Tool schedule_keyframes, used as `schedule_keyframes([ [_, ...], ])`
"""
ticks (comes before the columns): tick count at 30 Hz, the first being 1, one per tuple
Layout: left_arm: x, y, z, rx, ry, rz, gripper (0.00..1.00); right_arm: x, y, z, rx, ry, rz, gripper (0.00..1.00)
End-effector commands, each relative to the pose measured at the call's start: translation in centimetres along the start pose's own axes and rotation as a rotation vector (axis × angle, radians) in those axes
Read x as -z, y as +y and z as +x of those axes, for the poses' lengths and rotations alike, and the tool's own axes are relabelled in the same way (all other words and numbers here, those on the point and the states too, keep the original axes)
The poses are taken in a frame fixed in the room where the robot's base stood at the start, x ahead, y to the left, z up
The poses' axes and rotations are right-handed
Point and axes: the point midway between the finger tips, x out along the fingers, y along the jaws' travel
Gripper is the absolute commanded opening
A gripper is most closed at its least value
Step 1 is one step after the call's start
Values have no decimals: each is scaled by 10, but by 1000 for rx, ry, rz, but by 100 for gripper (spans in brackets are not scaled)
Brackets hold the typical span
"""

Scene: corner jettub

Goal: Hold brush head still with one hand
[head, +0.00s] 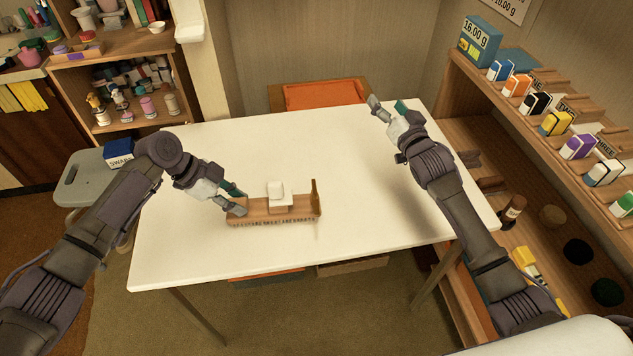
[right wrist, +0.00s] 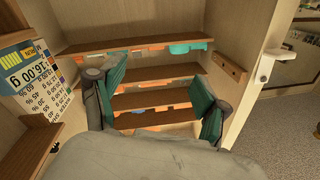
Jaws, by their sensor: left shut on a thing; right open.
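The brush head (head: 265,208) is a long wooden block lying on the white table, with a row of dark marks or bristles along its front lower edge. A small white block (head: 276,190) sits on top near its middle, and an upright wooden piece stands at its right end. My left gripper (head: 233,200) is shut on the brush head's left end. My right gripper (head: 388,107) is open and empty above the table's far right part, well apart from the brush head. Its spread green-padded fingers (right wrist: 158,100) also show in the right wrist view.
The white table (head: 190,255) is otherwise clear around the brush head. A wooden shelf (head: 520,130) with several small coloured boxes stands along the right. A grey stool (head: 85,180) with a dark blue box (head: 119,152) is at the left. An orange-topped piece (head: 322,94) stands behind the table.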

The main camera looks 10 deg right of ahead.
Motion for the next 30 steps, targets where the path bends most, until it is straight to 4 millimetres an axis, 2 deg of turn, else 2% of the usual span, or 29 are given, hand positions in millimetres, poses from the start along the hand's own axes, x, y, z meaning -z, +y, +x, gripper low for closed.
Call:
schedule_keyframes([
  [1,-5,4,6,-13,-9,-5,0,0,-5,9,-22,-54,-33,75],
  [5,-5,4,6,-12,-9,-5,0,-14,-20,21,-45,-249,-144,75],
  [11,-5,4,6,-12,-9,-5,0,-39,-62,15,73,-586,-364,75],
  [14,-5,4,6,-12,-9,-5,0,-48,-88,0,200,-752,-497,75],
  [18,-5,4,6,-12,-9,-5,0,-53,-122,-34,445,-959,-699,75],
  [21,-5,4,6,-12,-10,-5,0,-51,-141,-62,636,-1070,-836,75],
  [27,-6,4,6,-12,-10,-5,0,-41,-158,-105,943,-1194,-1025,75],
  [30,-6,4,6,-12,-10,-5,0,-38,-161,-116,1025,-1218,-1068,75],
])
